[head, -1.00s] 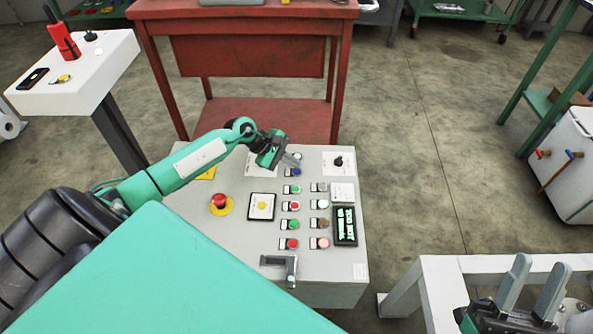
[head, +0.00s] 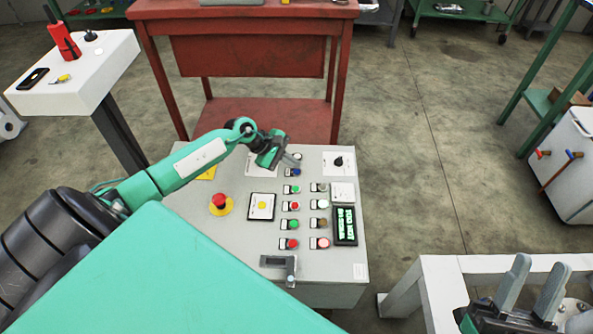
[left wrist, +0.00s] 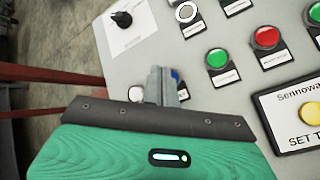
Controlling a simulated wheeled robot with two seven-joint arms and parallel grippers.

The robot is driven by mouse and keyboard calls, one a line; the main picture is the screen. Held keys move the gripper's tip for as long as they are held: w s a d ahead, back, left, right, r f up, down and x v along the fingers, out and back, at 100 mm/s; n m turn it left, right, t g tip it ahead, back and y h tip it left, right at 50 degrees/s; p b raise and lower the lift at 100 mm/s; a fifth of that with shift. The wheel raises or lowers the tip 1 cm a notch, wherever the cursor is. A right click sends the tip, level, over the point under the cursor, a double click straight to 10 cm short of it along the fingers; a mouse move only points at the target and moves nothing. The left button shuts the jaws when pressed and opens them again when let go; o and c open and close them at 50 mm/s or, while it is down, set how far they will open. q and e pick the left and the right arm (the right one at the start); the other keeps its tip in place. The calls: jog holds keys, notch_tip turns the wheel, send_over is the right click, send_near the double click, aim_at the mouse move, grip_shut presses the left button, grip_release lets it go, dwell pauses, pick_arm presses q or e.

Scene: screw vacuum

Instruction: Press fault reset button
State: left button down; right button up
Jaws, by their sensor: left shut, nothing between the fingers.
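The grey control panel (head: 235,240) carries several small push buttons in two columns. A blue button (head: 297,172) sits near the top of the left column, with a white button (head: 297,156) above it; the labels are too small to read. My left gripper (head: 290,160) is shut and empty, its tips at these two buttons. In the left wrist view its fingers (left wrist: 162,84) hide most of the blue button (left wrist: 176,74); I cannot tell whether they touch it. The white button (left wrist: 136,93) is beside the fingers. My right gripper (head: 535,288) is open at the lower right.
A red emergency stop (head: 219,201), a yellow button plate (head: 262,206), a black knob (head: 338,161) and a lit display (head: 345,225) share the panel. A green button (left wrist: 217,58) lies close to the fingers. A red table (head: 270,120) stands behind.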

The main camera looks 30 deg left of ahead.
dwell(0.4)
pick_arm(q)
jog(key=shift+f+b, duration=0.4)
jog(key=shift+b, duration=0.15)
jog(key=shift+f+b, duration=0.45)
jog(key=shift+b, duration=0.1)
dwell(0.4)
jog(key=shift+r, duration=0.2)
jog(key=shift+r+p, duration=0.35)
jog(key=shift+r, duration=0.3)
jog(key=shift+r+p, duration=1.25)
jog(key=shift+r, duration=1.3)
